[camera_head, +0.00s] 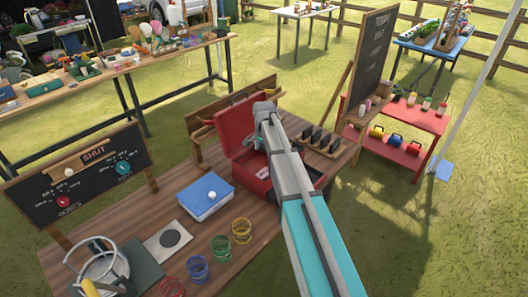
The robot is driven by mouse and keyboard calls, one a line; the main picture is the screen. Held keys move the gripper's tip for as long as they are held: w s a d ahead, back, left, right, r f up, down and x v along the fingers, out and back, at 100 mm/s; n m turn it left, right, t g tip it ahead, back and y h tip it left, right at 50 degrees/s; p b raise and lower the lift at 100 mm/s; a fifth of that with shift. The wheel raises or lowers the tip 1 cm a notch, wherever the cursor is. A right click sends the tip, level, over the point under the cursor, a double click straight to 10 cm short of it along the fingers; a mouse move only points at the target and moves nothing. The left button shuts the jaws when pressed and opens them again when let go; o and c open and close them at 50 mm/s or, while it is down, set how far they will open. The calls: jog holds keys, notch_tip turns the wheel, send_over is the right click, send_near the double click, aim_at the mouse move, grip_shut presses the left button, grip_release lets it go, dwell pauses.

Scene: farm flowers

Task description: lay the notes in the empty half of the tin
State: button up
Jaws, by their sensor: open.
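A red tin (238,128) stands on the brown wooden table with its lid raised at the back. My arm crosses in front of its right part and hides much of the inside. A small pale patch (263,172) shows inside the tin beside my arm; I cannot tell whether it is notes. The grey end of my arm is over the tin, in front of the raised lid. No notes can be made out elsewhere.
A closed blue-lidded box (206,193) lies left of the tin. Several coloured wire rings (241,231) stand at the table's front. A dark slotted rack (318,139) is right of the tin. A chalkboard sign (78,178) stands at the left.

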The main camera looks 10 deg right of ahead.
jog(key=shift+r, duration=0.4)
dwell(0.4)
jog(key=s+a+n, duration=0.1)
jog(key=s+n, duration=0.9)
jog(key=s, duration=1.7)
jog(key=shift+s+n, duration=0.3)
jog(key=shift+n, duration=0.1)
jog(key=shift+a, duration=0.1)
